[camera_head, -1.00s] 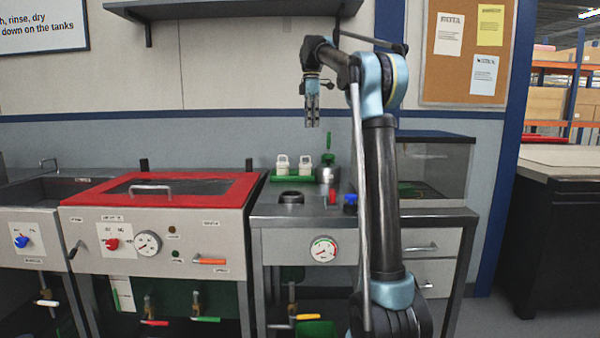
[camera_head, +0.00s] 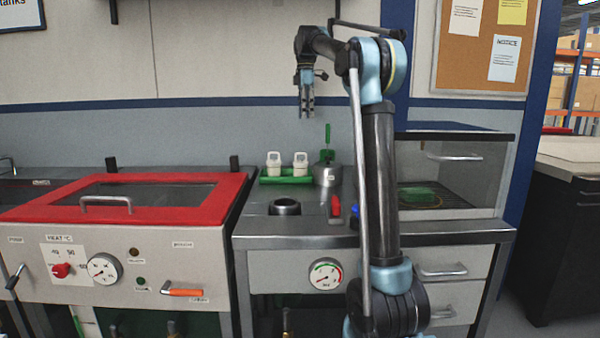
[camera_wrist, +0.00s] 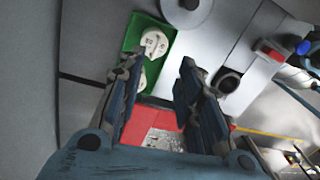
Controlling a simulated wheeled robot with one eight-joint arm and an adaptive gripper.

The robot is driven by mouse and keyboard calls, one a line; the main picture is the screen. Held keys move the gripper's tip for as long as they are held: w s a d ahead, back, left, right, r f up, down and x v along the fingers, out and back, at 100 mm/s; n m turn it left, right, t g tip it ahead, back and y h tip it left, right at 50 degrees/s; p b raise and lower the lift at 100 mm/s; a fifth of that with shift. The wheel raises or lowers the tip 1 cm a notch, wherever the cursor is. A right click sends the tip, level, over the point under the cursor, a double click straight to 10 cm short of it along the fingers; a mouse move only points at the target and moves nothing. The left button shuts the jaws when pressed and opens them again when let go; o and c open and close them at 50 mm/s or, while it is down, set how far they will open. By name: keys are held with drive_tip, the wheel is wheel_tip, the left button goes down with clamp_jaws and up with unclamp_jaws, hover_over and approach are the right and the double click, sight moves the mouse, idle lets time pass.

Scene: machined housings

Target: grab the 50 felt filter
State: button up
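Two white filters with loop handles stand in a green tray (camera_head: 287,180) at the back of the steel counter, a left one (camera_head: 273,161) and a right one (camera_head: 300,161). In the wrist view the green tray (camera_wrist: 131,42) holds one white filter in full (camera_wrist: 154,42) and another partly hidden by my left finger. Their markings are too small to read, so I cannot tell which is the 50. My gripper (camera_head: 306,114) hangs above and behind the tray, pointing down. In the wrist view my gripper (camera_wrist: 160,65) is open and empty.
A steel pot (camera_head: 327,175) with a green-handled tool stands right of the tray. A dark ring (camera_head: 285,206) is set in the counter in front. A red-lidded tank (camera_head: 130,200) is at left, a glass-fronted cabinet (camera_head: 450,170) at right.

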approach(301, 165)
drive_tip(key=shift+w+d+r, duration=0.1)
drive_tip(key=shift+w+d, duration=0.95)
drive_tip(key=shift+w, duration=0.2)
drive_tip(key=shift+f, duration=2.65)
clamp_jaws()
